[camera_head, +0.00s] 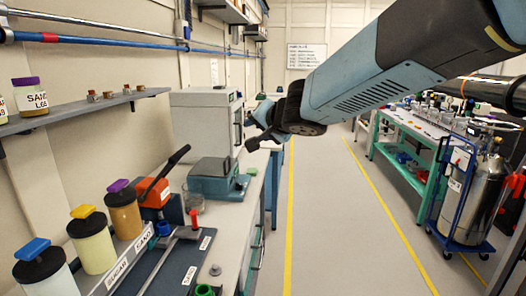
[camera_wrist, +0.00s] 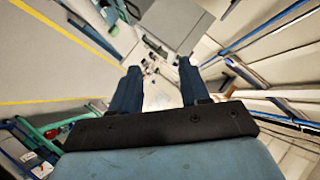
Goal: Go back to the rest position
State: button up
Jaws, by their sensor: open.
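My gripper (camera_wrist: 158,72) shows in the wrist view with two blue fingers spread apart and nothing between them. In the head view my arm reaches in from the upper right, and my gripper (camera_head: 256,128) is held in the air by the right side of the white box-shaped instrument (camera_head: 202,128). It is above and beyond the near bench, close to the aisle. I cannot tell from these views whether it touches anything.
The left bench holds a teal device (camera_head: 216,180), a glass beaker (camera_head: 193,200), an orange device (camera_head: 157,196) and several lidded jars. A wall shelf (camera_head: 80,113) hangs above. The floor aisle (camera_head: 320,215) is clear. A gas cylinder cart (camera_head: 475,190) and green table (camera_head: 408,130) stand right.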

jog(key=s+d+h, duration=0.3)
jog(key=d+h, duration=0.1)
jog(key=d, duration=0.6)
jog(key=s+d+h, duration=0.4)
jog(key=d, duration=0.6)
jog(key=s+d+f+n+g, duration=0.2)
jog(key=s+d+f+g, duration=0.1)
jog(key=s, duration=0.5)
jog(key=s+d+f+n+g+y, duration=0.1)
jog(key=s+d+f+n+g, duration=0.1)
jog(key=s, duration=0.6)
notch_tip(320, 180, down, 3)
jog(key=shift+d+r+g+y, duration=0.15)
jog(key=shift+d+g+y, duration=0.15)
jog(key=shift+d+g, duration=0.3)
